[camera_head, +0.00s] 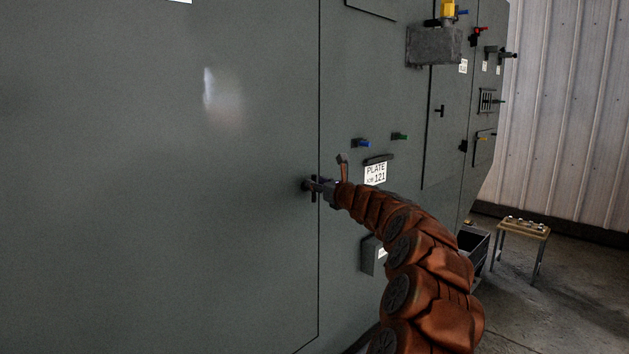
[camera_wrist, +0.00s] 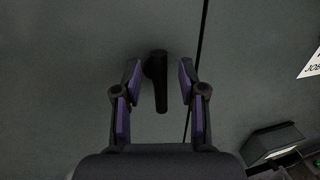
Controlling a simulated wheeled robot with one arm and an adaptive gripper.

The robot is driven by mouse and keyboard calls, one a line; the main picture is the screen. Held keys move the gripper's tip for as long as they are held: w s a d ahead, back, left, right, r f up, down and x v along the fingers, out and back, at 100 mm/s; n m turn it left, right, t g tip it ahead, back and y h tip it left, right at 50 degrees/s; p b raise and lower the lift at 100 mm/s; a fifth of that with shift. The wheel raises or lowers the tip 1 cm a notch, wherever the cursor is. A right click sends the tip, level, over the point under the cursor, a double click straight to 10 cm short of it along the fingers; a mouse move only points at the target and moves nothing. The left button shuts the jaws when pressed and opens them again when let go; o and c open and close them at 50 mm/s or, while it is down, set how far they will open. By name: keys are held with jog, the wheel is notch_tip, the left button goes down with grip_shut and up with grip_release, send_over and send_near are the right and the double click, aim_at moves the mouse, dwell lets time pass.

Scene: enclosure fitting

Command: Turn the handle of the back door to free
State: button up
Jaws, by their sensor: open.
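A black door handle (camera_wrist: 160,88) shows in the wrist view, its lever pointing down in that picture. It sits on a grey panel (camera_head: 180,230), left of a vertical door seam. My gripper (camera_wrist: 159,72) is open, with one finger on each side of the handle and a visible gap on both sides. In the head view my gripper (camera_head: 318,187) is at the panel beside the seam, and it largely hides the handle there. I cannot tell how deep the handle sits between the fingers.
Right of the seam are a blue knob (camera_head: 362,143), a green knob (camera_head: 400,136) and a label plate (camera_head: 376,173). A grey box (camera_head: 373,255) juts out below. A metal box (camera_head: 434,45) sticks out at upper right. A small table (camera_head: 524,228) stands on the floor at right.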

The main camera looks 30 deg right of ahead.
jog(key=shift+w+f, duration=0.1)
jog(key=shift+w, duration=0.9)
grip_shut()
